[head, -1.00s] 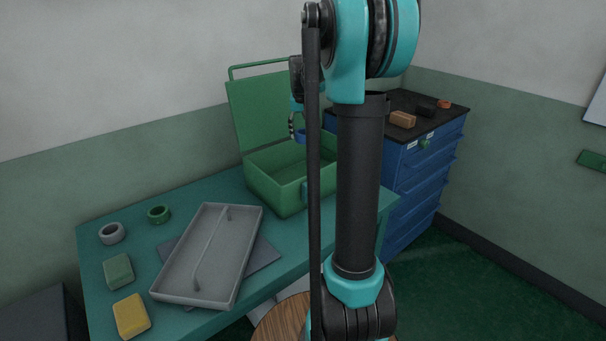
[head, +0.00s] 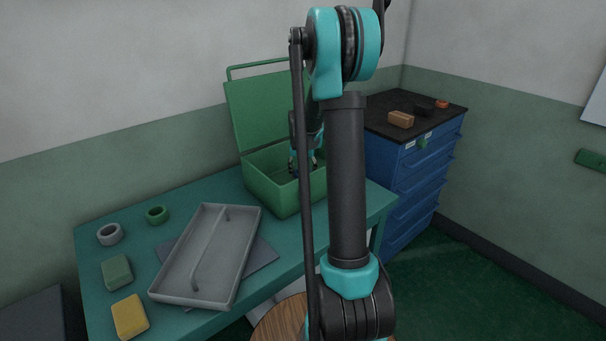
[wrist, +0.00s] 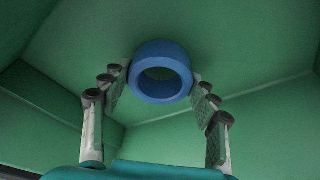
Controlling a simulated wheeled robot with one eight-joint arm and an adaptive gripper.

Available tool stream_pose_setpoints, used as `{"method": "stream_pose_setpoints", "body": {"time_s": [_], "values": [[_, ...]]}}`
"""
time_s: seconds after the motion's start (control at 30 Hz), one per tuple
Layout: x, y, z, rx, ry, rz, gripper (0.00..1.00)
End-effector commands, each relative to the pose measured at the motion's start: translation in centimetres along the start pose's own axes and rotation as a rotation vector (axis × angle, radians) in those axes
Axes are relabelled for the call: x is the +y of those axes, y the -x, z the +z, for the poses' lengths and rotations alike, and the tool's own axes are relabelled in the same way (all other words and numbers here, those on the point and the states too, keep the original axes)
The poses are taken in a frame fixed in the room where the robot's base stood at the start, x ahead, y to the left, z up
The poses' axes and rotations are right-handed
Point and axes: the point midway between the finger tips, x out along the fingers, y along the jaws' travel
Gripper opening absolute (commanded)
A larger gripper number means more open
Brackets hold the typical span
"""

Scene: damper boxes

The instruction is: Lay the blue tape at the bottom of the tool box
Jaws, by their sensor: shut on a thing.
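The blue tape (wrist: 160,49) is a thick ring in the wrist view. My gripper (wrist: 160,82) is shut on it, with one finger pad at each side. The green tool box (head: 272,192) stands on the table with its lid (head: 262,108) raised. In the head view my gripper (head: 304,168) is lowered inside the open box, and the tape is hidden there by the box wall and my arm. Green inner walls surround the tape in the wrist view. I cannot tell whether the tape touches the box floor.
A grey tray (head: 208,257) with a handle lies in front of the box. A blue drawer cabinet (head: 420,170) stands behind at the right.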

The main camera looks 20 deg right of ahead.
Motion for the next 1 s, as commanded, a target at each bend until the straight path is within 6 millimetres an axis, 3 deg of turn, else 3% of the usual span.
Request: {"method": "stream_pose_setpoints", "body": {"time_s": [0.4, 0.43, 0.57, 1.0], "values": [[0.01, -0.85, 0.26, 0.0, 0.0, 0.0, 0.29], [0.01, -0.81, 0.25, 0.0, 0.0, 0.0, 0.63], [0.01, -0.79, 0.24, 0.0, 0.0, 0.0, 0.79], [0.0, -0.04, 0.14, 0.0, 0.0, 0.0, 0.8]]}}
